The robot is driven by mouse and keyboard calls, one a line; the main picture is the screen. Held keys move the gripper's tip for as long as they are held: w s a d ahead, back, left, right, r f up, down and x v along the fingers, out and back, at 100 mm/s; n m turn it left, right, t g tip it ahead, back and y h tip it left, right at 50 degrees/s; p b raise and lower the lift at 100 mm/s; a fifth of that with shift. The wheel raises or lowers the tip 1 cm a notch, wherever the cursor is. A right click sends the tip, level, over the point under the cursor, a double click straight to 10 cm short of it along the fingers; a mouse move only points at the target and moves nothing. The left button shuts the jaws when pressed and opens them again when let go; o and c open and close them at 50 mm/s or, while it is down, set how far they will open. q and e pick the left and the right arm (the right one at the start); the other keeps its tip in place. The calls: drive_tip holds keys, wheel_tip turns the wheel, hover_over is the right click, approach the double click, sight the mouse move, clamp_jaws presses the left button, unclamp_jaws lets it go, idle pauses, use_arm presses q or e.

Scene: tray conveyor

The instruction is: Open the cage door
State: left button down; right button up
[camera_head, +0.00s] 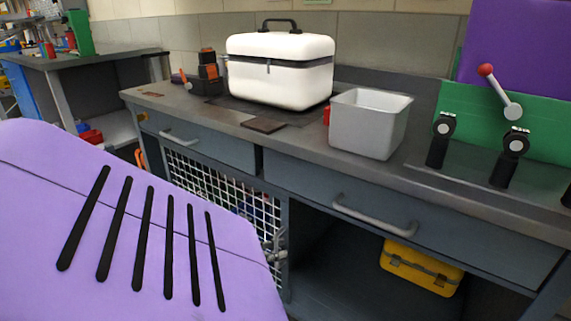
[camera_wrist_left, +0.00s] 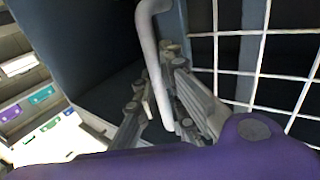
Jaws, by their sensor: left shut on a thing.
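The cage door (camera_head: 222,185) is a white wire mesh in a dark grey frame, under the left drawer of the workbench. It looks in line with the cabinet front in the head view. Its mesh also shows at the right of the left wrist view (camera_wrist_left: 262,42). A light grey bar handle (camera_wrist_left: 149,42) runs beside the mesh. My left gripper (camera_wrist_left: 163,105) is shut on the handle's lower part, one finger on each side. In the head view the left gripper (camera_head: 277,250) shows small at the door's right edge, partly hidden by my purple shell. My right gripper is out of view.
The bench drawer (camera_head: 400,215) has a protruding handle (camera_head: 375,218). A yellow case (camera_head: 420,268) sits in the open space right of the door. A white cooler box (camera_head: 280,70) and a grey bin (camera_head: 368,125) stand on the bench top.

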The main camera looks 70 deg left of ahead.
use_arm(q)
drive_tip(key=shift+s+f, duration=0.1)
drive_tip(key=shift+s, duration=0.05)
drive_tip(key=c, duration=2.1)
unclamp_jaws()
drive_tip(key=s, duration=1.2)
